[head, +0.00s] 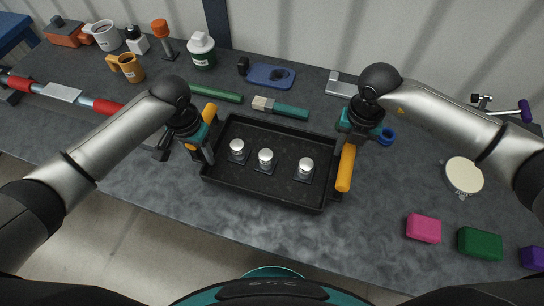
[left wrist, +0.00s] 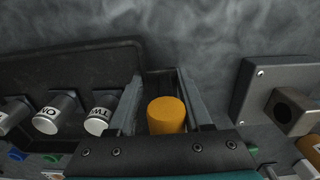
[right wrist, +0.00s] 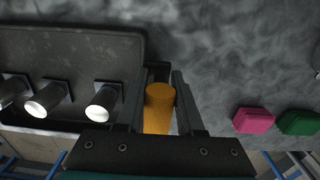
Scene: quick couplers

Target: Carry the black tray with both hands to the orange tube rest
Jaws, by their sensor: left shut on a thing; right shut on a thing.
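The black tray (head: 262,190) is in the middle of the bench in the head view and carries three silver-topped cylinders (head: 265,158) in a row. My left gripper (head: 207,140) is shut on its left orange handle, which shows in the left wrist view (left wrist: 166,115). My right gripper (head: 347,148) is shut on its right orange handle (head: 346,168), also seen in the right wrist view (right wrist: 159,108). I cannot tell whether the tray touches the bench. I cannot surely identify the orange tube rest; an orange-topped stand (head: 160,28) is at the back left.
A red-banded tube (head: 60,92) lies at the left. Pink (head: 424,228) and green (head: 480,244) blocks are at the front right. Bare bench lies in front of the tray.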

